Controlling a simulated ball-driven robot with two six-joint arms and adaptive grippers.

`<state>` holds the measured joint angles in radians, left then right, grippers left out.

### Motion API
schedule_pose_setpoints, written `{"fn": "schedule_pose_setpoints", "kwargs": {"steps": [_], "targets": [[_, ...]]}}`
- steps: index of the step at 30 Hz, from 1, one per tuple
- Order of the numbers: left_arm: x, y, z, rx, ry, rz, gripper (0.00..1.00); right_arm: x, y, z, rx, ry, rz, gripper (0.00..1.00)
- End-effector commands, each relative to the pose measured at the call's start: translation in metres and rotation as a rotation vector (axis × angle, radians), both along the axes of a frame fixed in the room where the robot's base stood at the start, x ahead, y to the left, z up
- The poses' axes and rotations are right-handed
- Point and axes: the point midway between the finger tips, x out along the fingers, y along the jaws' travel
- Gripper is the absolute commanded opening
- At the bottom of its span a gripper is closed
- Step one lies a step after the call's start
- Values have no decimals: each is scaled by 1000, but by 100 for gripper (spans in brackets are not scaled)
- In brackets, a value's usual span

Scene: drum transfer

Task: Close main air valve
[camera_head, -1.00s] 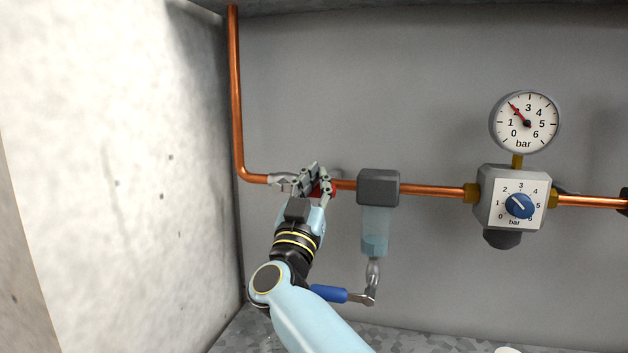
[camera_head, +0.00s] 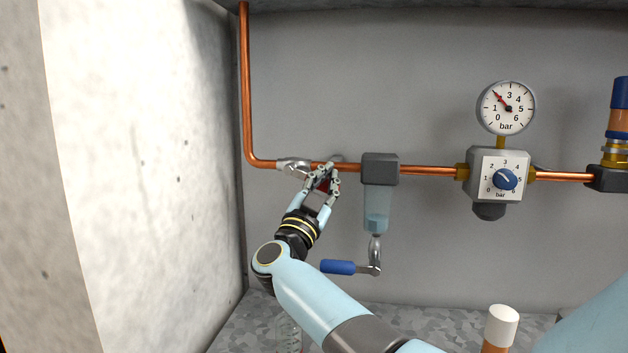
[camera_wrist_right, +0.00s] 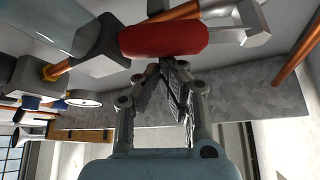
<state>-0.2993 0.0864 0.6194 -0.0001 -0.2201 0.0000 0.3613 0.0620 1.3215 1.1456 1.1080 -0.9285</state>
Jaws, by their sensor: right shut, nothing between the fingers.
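The main air valve (camera_head: 293,167) is a grey metal body on the copper pipe at the left of the head view. Its red handle (camera_wrist_right: 163,36) shows large at the top of the right wrist view; in the head view it is mostly hidden behind my fingers. My right gripper (camera_head: 325,180) is at the handle, its fingertips close together just below it in the wrist view. The fingers are shut with nothing between them. I cannot tell whether they touch the handle. My left gripper is not in view.
Right of the valve are a filter with a clear bowl (camera_head: 377,206), a blue-handled drain lever (camera_head: 338,267), a regulator with blue knob (camera_head: 506,179) and a gauge (camera_head: 506,108). A pale wall (camera_head: 140,170) bounds the left.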

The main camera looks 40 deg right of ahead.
Motion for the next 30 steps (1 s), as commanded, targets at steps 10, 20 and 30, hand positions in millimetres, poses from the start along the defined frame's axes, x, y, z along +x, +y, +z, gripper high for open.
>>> {"fn": "schedule_pose_setpoints", "kwargs": {"steps": [10,20,30], "targets": [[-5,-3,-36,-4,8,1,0,7,2,-34,218,-250,2,0],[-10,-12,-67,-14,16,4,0,19,12,-57,421,-489,4,0],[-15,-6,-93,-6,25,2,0,33,25,-71,609,-708,5,0]]}}
